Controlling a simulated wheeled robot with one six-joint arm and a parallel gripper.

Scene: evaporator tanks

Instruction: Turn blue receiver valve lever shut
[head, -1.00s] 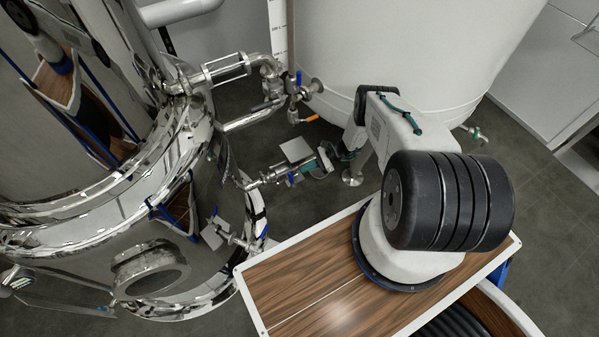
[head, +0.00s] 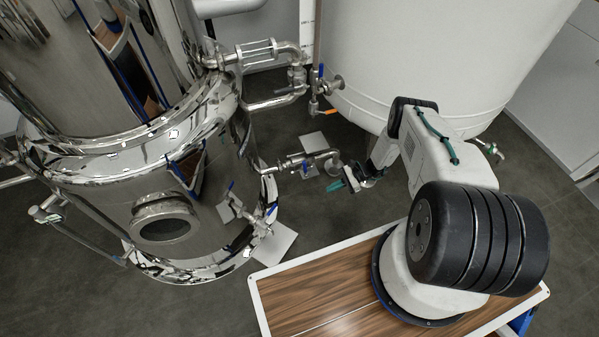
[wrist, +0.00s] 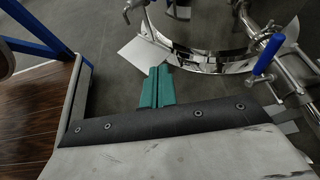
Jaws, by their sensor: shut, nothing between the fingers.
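A blue lever (head: 305,166) sits on a steel valve on the short pipe leaving the polished tank, left of my gripper in the head view. A blue lever (wrist: 268,55), upright on steel pipework, shows large at the right of the wrist view; I cannot tell if it is the same one. Another blue lever (head: 267,211) is on a lower outlet. My gripper (head: 336,186) is shut and empty, its teal fingers apart from the valve.
The polished steel tank (head: 100,185) fills the left. A big white tank (head: 410,60) stands behind my arm. Upper pipework carries a blue lever (head: 321,71) and an orange one (head: 328,112). Dark floor (head: 310,222) is open between tank and my base.

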